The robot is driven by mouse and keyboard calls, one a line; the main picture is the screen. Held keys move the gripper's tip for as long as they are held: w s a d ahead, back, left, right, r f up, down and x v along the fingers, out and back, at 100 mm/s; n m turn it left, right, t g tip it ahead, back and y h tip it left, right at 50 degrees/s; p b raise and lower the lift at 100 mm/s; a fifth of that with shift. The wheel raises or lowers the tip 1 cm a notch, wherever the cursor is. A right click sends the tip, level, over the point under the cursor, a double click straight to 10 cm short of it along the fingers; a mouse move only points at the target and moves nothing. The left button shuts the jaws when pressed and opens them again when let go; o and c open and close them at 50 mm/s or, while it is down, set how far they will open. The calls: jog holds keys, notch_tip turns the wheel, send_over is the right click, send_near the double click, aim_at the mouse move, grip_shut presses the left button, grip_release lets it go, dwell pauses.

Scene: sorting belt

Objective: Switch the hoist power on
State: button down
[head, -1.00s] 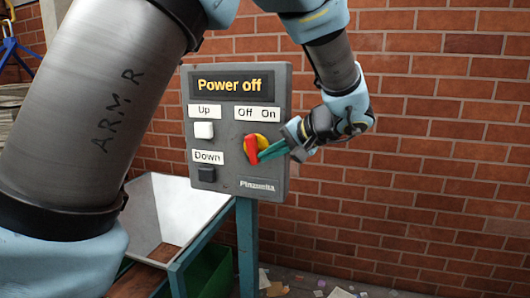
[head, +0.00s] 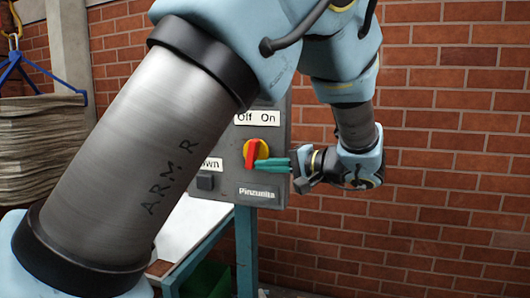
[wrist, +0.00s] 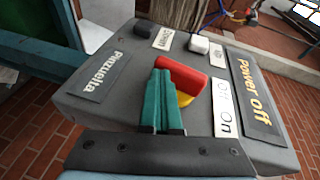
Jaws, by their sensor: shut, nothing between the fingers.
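The grey hoist control box (head: 225,135) has a red rotary switch (head: 251,153) on a yellow disc, under a label (head: 257,118) reading "Off On". The red handle stands nearly upright in the head view. In the wrist view the switch (wrist: 185,74) is just beyond my fingers, and the display (wrist: 252,92) reads "Power off". My gripper (head: 259,164) is shut and empty, its teal fingertips at the switch's lower right side. It also shows in the wrist view (wrist: 160,78), close against the red handle; I cannot tell whether they touch. My arm hides the display in the head view.
The black Down button (head: 205,181) is left of the switch; the white button (wrist: 199,44) shows in the wrist view. A teal post (head: 246,250) supports the box. A brick wall (head: 450,180) stands behind. Stacked sheets (head: 40,145) are at the far left.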

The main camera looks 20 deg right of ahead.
jog(key=shift+w+a+f+m+t+y+b, duration=0.2)
jog(key=shift+f+m+t+y+b, duration=0.35)
jog(key=shift+t+b, duration=0.4)
jog(key=shift+w+a+b, duration=0.15)
jog(key=shift+b, duration=0.15)
dwell(0.7)
jog(key=shift+f, duration=0.1)
dwell(0.4)
